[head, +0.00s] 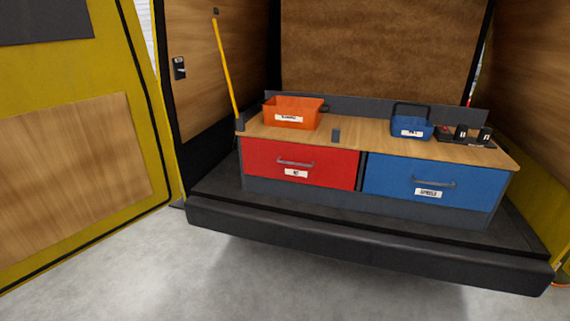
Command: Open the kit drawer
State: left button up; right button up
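A red drawer front (335,168) sits at the left of a low cabinet in the back of a vehicle. It has a grey bar handle (295,163) and a small white label (296,173), whose short word is too small to read surely. The drawer looks shut, flush with the cabinet. A wider blue drawer front (400,185) is to its right, also shut, with its own bar handle (434,183) and a white label (428,193). Neither of my grippers is in view.
On the wooden top (365,142) stand an orange bin (310,109), a blue caddy (409,127) and a dark rack (465,138). A yellow pole (228,75) leans at left. A black bumper (350,245) juts out below. A yellow door (130,65) stands open left. The floor in front is clear.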

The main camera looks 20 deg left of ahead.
aim_at(322, 166)
jog(key=z, duration=0.65)
jog(key=i, duration=1.25)
jog(key=u, duration=0.15)
